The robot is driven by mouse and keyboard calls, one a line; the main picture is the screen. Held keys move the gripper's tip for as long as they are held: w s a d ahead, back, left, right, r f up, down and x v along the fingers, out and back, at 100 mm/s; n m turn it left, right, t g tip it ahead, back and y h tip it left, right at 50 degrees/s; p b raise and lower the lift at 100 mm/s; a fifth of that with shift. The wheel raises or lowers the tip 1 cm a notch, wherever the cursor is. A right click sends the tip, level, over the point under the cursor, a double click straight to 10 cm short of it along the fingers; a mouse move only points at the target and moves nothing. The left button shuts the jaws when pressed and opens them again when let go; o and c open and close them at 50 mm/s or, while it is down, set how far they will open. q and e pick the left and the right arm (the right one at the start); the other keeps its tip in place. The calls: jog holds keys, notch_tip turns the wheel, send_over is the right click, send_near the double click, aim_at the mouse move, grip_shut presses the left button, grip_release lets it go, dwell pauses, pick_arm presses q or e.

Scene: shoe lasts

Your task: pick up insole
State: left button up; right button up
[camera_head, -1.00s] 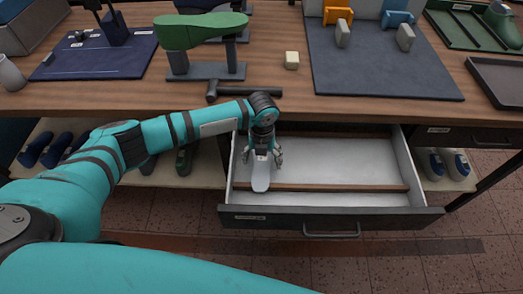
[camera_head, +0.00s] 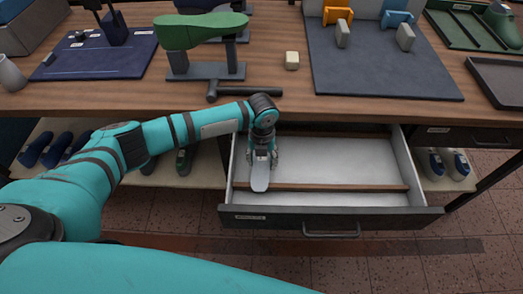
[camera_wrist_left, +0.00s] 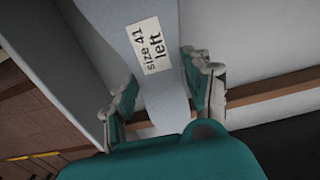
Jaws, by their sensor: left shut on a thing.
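The insole (camera_head: 260,181) is a flat, pale grey piece in the left part of the open drawer (camera_head: 280,214). In the left wrist view the insole (camera_wrist_left: 165,101) carries a white label reading "size 41 left". My left gripper (camera_head: 262,160) reaches down into the drawer and is shut on the insole, with one finger on each side of it. Both fingers of my left gripper (camera_wrist_left: 160,80) show in the wrist view. The gripper hides the far end of the insole in the head view. My right gripper is out of sight.
A brown divider (camera_head: 340,187) crosses the drawer, and the drawer's right part is empty.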

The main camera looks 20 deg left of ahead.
aim_at(263, 162)
pick_arm(q)
jog(key=shift+c, duration=0.6)
jog(key=shift+r, duration=0.55)
jog(key=r, duration=0.3)
jog(key=shift+w+d+b, duration=0.1)
jog(key=shift+d+b, duration=0.1)
jog(key=shift+b, duration=0.15)
jog(key=w+d+b, duration=0.1)
jog(key=w+d, duration=0.1)
jog(key=d, duration=0.3)
jog(key=w+d+b, duration=0.2)
jog(key=w+d, duration=0.1)
jog(key=d, duration=0.2)
jog(key=w+d+b, duration=0.1)
jog(key=w+d, duration=0.1)
jog(key=d, duration=0.3)
jog(key=shift+w+f, duration=0.1)
jog(key=shift+w, duration=0.1)
jog(key=shift+w+d+b, duration=0.2)
jog(key=shift+d+b, duration=0.15)
jog(key=shift+d, duration=0.05)
